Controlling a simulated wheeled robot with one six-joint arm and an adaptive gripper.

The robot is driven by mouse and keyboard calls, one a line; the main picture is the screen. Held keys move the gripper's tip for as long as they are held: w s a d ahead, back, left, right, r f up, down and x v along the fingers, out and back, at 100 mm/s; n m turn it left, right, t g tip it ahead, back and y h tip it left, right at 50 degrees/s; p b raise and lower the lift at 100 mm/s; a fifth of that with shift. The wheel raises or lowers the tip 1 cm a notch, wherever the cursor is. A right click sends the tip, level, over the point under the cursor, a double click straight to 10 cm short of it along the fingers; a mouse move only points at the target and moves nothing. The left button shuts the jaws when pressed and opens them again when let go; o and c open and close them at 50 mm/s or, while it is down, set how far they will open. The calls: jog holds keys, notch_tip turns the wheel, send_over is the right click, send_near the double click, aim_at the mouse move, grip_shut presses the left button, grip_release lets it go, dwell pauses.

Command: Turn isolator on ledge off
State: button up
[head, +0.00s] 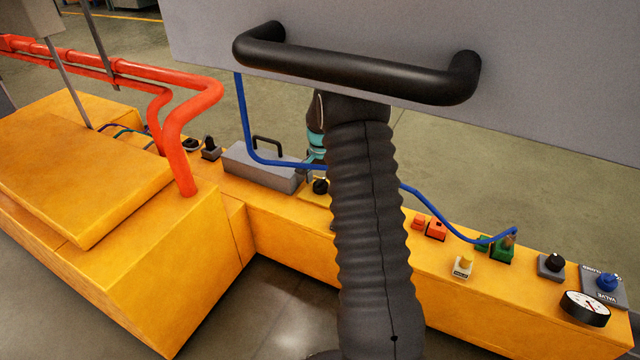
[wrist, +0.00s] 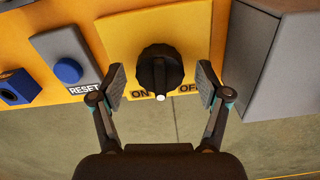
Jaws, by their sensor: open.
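The isolator is a black rotary knob (wrist: 160,70) on a yellow plate (wrist: 195,35) in the wrist view. Its white pointer mark faces the bottom of the picture, between the ON and OFF labels and closer to ON. My gripper (wrist: 161,83) is open, with one pad on each side of the knob and a visible gap on both sides. In the head view the knob (head: 320,186) shows small on the yellow ledge (head: 290,225), partly hidden by my dark ribbed arm.
A grey box (wrist: 280,60) stands close right of the plate, and a blue RESET button (wrist: 68,70) is to its left. In the head view, a blue cable (head: 243,115) crosses near my arm. Red pipes (head: 185,90) rise at left; a gauge (head: 585,308) sits far right.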

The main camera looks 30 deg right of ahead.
jog(key=shift+c, duration=0.3)
jog(key=c, duration=1.1)
jog(key=shift+a, duration=0.2)
jog(key=shift+s+d, duration=0.1)
jog(key=shift+d, duration=0.05)
jog(key=shift+n, duration=0.4)
jog(key=n+p, duration=0.2)
jog(key=n, duration=0.1)
jog(key=shift+n, duration=0.4)
jog(key=n+p, duration=0.1)
jog(key=n, duration=0.4)
jog(key=shift+n, duration=0.3)
